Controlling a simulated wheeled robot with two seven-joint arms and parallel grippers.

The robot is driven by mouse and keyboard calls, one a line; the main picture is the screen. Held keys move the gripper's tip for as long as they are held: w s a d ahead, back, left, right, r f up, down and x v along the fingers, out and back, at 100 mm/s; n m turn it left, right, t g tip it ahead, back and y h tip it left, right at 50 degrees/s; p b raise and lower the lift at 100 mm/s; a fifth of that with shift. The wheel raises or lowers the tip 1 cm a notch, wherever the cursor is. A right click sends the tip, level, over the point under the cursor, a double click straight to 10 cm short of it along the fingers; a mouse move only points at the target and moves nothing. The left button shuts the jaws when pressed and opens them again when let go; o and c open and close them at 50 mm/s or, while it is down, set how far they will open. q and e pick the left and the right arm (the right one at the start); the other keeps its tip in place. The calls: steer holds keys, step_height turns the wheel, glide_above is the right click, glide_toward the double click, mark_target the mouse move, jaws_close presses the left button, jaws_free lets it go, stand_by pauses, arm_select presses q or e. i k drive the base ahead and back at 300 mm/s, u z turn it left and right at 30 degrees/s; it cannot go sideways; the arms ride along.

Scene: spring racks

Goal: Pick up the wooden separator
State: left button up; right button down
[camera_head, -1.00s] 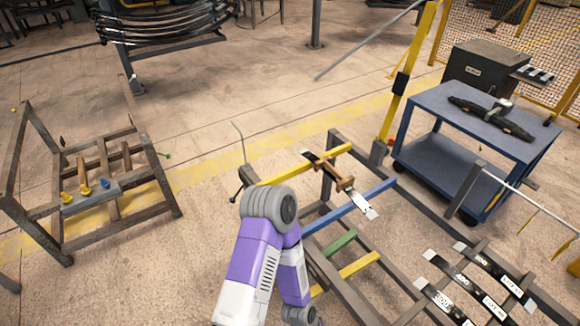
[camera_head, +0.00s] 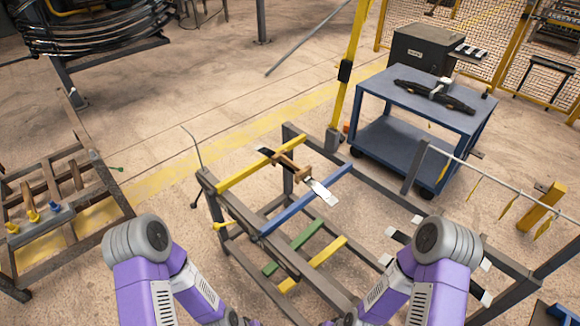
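A brown wooden piece (camera_head: 292,165), which looks like a separator, lies across the yellow bar (camera_head: 258,168) and towards the blue bar (camera_head: 305,198) of the central metal rack. A dark leaf-spring strip with a silver end (camera_head: 322,192) lies along with it; I cannot tell exactly how they touch. Several upright wooden pieces (camera_head: 51,182) stand in the rack at the left. My two purple arms reach in from the bottom, left and right of the central rack, well below the wooden piece. Both grippers are beyond the bottom edge of the view.
A blue cart (camera_head: 415,105) with a dark spring part (camera_head: 435,95) on top stands behind on the right. A yellow post (camera_head: 352,65) rises behind the central rack. A rack with spring strips is partly hidden behind my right arm. Open floor lies between the left and central racks.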

mark_target(291, 166)
steer(key=u, duration=1.9)
steer(key=i, duration=2.3)
steer(key=z, duration=3.3)
